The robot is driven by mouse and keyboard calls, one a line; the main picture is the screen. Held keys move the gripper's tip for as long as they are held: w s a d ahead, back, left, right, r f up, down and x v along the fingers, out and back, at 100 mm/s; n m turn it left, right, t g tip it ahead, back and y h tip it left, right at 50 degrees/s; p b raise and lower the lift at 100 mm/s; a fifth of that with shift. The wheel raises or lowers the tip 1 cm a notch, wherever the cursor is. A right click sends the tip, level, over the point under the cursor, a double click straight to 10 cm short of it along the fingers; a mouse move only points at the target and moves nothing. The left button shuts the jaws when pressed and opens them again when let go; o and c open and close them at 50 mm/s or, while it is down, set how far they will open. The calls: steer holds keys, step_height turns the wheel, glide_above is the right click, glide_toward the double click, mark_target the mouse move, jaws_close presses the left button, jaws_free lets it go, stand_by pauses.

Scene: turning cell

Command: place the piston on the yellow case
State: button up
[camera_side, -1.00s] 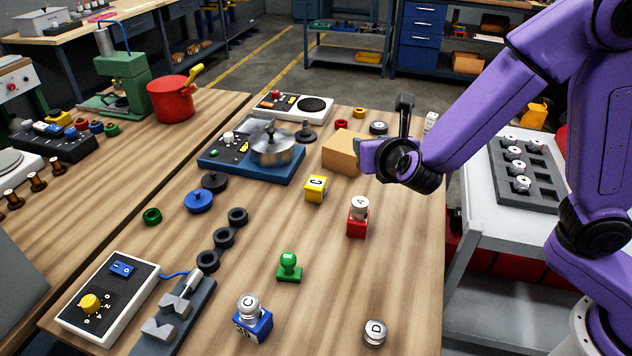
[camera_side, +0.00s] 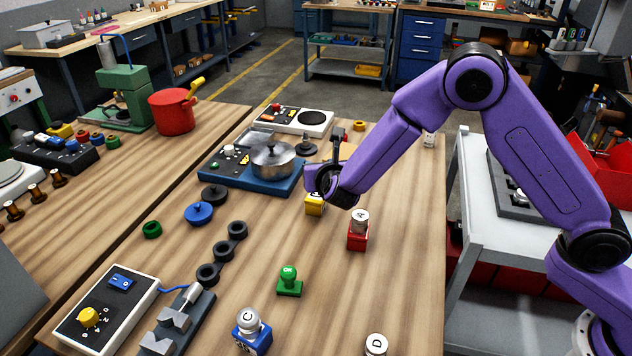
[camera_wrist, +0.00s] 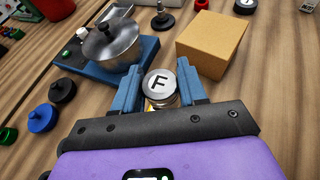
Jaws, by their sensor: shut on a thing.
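The piston (camera_wrist: 160,88), silver with a black letter F on its top, is between the two blue fingers of my gripper (camera_wrist: 157,74) in the wrist view. My gripper is shut on it. In the side view my gripper (camera_side: 316,184) is right at the top of the yellow case (camera_side: 315,208) and hides the piston and part of the case. A sliver of the yellow case (camera_wrist: 150,106) shows under the piston in the wrist view. I cannot tell whether the piston touches the case.
A red case (camera_side: 358,240) with a piston A (camera_side: 360,219) stands to the right. A cardboard box (camera_wrist: 212,44) is just behind my gripper. A metal pot (camera_side: 273,160) sits on a blue-based unit to the left. The wood in front of the yellow case is clear.

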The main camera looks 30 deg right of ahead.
mark_target(316, 194)
steer(key=shift+w+a+f, duration=0.2)
steer(key=shift+w+f, duration=0.4)
steer(key=shift+f, duration=0.1)
steer(key=shift+w+f, duration=0.1)
steer(key=shift+f, duration=1.55)
steer(key=shift+f, duration=0.1)
steer(key=o, duration=1.1)
steer(key=shift+s+a+r, duration=0.15)
steer(key=shift+s+r, duration=0.05)
steer(key=shift+s, duration=0.05)
steer(key=v, duration=1.1)
steer(key=shift+s, duration=0.25)
steer(key=shift+r, duration=0.1)
